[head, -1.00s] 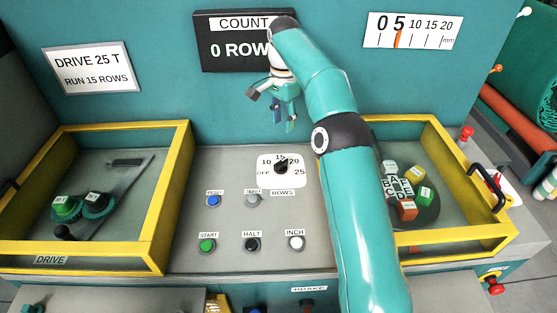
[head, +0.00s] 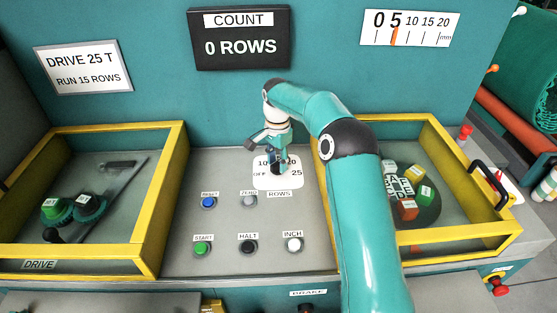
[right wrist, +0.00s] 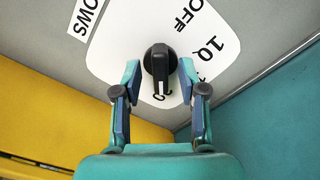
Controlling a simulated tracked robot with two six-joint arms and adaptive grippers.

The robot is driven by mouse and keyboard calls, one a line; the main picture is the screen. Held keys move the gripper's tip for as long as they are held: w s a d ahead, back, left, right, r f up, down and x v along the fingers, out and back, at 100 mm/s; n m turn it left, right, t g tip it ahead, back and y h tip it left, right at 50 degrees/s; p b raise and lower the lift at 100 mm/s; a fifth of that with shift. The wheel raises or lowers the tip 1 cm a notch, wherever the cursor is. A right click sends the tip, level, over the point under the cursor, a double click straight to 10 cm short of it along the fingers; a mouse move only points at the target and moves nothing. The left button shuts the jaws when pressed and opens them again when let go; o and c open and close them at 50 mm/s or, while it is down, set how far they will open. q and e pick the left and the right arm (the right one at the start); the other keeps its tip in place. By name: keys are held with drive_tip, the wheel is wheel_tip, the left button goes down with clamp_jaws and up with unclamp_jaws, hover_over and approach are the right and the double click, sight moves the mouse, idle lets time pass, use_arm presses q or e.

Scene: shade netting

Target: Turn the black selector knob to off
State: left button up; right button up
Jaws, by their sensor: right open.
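The black selector knob (right wrist: 160,62) sits on a white dial plate (right wrist: 112,45) marked OFF, 10 and more numbers. In the right wrist view its white line points down toward my gripper, at a label it partly covers, one step past 10 from OFF. My right gripper (right wrist: 160,74) is open, with one fingertip on each side of the knob and a gap on both sides. In the head view the right gripper (head: 275,154) is over the top of the dial plate (head: 291,180) and hides much of the knob. My left gripper is not in view.
Below the dial are the blue RESET button (head: 208,202), the grey ZERO button (head: 249,200), green START (head: 202,248), black HALT (head: 248,247) and white INCH (head: 293,245). Yellow-framed trays flank the panel. The COUNT display (head: 241,40) reads 0 ROWS.

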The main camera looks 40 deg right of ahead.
clamp_jaws()
